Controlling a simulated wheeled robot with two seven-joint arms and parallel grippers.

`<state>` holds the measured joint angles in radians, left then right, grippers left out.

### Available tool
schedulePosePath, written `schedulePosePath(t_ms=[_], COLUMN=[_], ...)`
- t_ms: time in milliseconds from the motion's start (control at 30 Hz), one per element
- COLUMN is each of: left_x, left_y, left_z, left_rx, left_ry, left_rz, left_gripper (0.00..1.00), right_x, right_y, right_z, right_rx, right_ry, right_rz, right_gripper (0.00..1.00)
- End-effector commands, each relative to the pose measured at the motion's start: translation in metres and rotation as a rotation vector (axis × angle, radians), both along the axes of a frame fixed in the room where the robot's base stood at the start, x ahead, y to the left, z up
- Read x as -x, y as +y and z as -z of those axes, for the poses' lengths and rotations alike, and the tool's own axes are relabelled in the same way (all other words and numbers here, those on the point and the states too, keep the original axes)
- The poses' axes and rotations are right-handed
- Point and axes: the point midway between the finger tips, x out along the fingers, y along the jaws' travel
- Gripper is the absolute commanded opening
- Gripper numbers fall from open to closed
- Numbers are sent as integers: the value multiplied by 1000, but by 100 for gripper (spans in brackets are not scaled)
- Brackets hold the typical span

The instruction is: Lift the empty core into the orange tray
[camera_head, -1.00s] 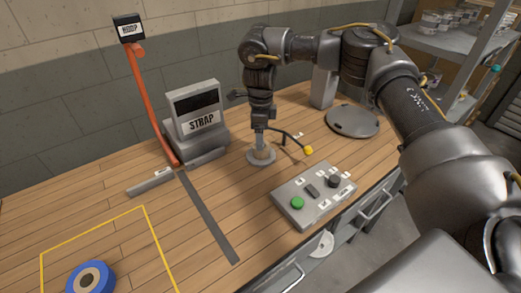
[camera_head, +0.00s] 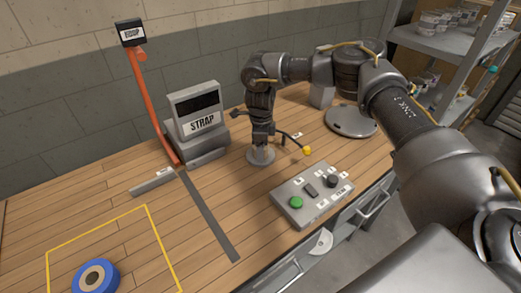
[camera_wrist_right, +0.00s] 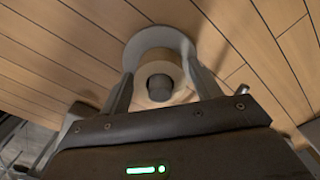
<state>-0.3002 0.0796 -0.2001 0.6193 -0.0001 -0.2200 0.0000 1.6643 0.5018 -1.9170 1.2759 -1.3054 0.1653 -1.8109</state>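The empty core is a tan ring (camera_wrist_right: 160,78) around a dark-tipped grey post (camera_wrist_right: 160,88) on a round grey base in the right wrist view. In the head view the base (camera_head: 261,160) stands on the bench, with the core mostly hidden under my right gripper (camera_head: 262,143). My right gripper (camera_wrist_right: 160,85) points down over the post with its two fingers apart, one on each side of the core. Whether they touch it is not clear. My left gripper is not in view. No orange tray shows.
A grey control box (camera_head: 312,194) with a green button and a black lever with a yellow knob (camera_head: 307,150) are close by on the right. A blue roll (camera_head: 95,278) lies inside a yellow outline.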

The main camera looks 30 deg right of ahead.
Motion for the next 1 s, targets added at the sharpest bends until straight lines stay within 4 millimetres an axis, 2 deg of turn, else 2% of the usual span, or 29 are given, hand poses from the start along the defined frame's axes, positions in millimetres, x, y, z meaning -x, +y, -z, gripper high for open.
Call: schedulePosePath(t_ms=[33,233,467,567,800,1000], left_x=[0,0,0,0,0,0], left_y=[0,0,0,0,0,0], left_z=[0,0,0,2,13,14], left_rx=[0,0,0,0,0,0], left_ry=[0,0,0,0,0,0], left_rz=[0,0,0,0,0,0], left_gripper=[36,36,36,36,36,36], right_x=[0,0,0,-1,-1,-1], right_y=[0,0,0,0,0,0], right_z=[0,0,-1,-7,-50,-87], right_rx=[0,0,0,0,0,1], right_ry=[0,0,0,-1,-5,-4], right_rz=[0,0,0,0,0,-1], right_gripper=[57,30,28,28,28,28])
